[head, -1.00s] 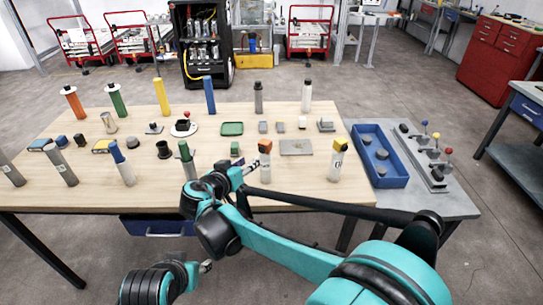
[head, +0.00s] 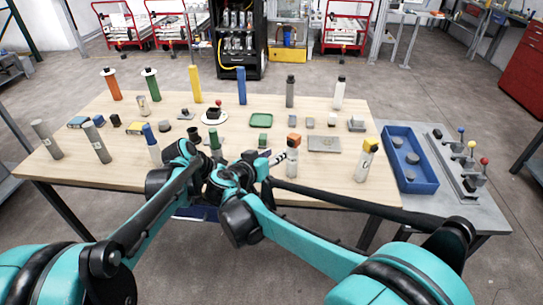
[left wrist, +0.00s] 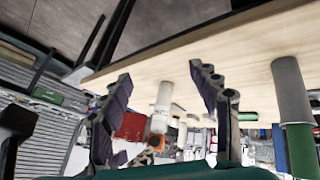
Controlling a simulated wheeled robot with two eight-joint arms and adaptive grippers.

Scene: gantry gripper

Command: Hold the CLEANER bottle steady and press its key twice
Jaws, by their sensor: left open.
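No label reads clearly as CLEANER. A white bottle with an orange and black top (head: 293,143) stands upright near the table's front edge. My right gripper (head: 281,158) is at its left side, its fingertips against or overlapping the bottle; whether they are closed is unclear. My left gripper (head: 203,146) is beside the green-topped grey bottle (head: 214,140), partly hidden by its own arm. In the left wrist view, its fingers (left wrist: 165,110) are spread and empty. The orange-topped bottle (left wrist: 158,117) shows beyond, between them, and the green-topped bottle (left wrist: 292,95) is right of them.
A white bottle with a yellow and black top (head: 366,160) stands to the right, near a grey plate (head: 324,143). A blue-topped bottle (head: 153,148) stands left of my left gripper. A blue tray (head: 399,184) and a lever panel (head: 455,165) are on the right side table.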

